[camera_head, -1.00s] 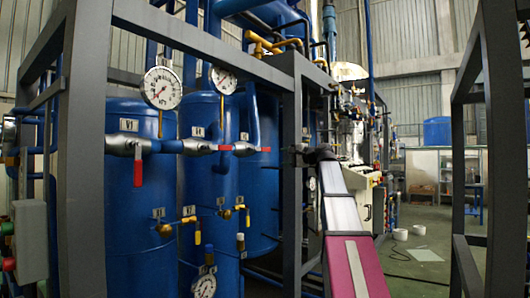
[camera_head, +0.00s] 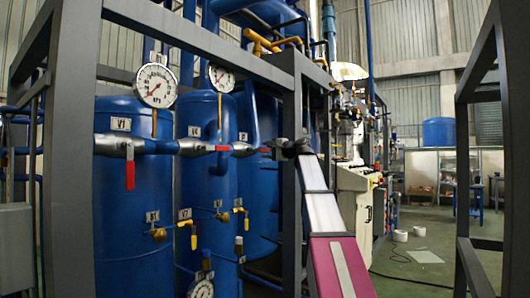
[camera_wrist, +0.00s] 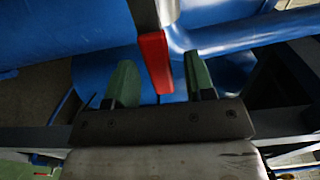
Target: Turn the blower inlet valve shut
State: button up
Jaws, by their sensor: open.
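A red valve handle (camera_wrist: 155,60) hangs on a grey stem in the wrist view, between and slightly beyond the two green fingers of my gripper (camera_wrist: 161,82). The fingers are open, with visible gaps to the handle. In the head view my gripper (camera_head: 279,147) is beside the grey frame post, close to a red handle (camera_head: 265,150) along the blue pipe. Two more red handles show: one hanging down (camera_head: 130,174) under the V1 tag, and one (camera_head: 222,149) along the pipe. I cannot tell from the tags which valve is the blower inlet valve.
A grey frame post (camera_head: 292,220) stands right by my gripper, under a grey top beam (camera_head: 205,48). Blue tanks (camera_head: 205,180), gauges (camera_head: 156,85) and small yellow-handled valves (camera_head: 194,238) crowd the left. Another grey frame (camera_head: 463,170) stands at right, with open floor between.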

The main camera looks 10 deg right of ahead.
jog(key=shift+w+a, duration=0.45)
jog(key=shift+a, duration=0.05)
grip_shut()
jog(key=shift+f, duration=0.1)
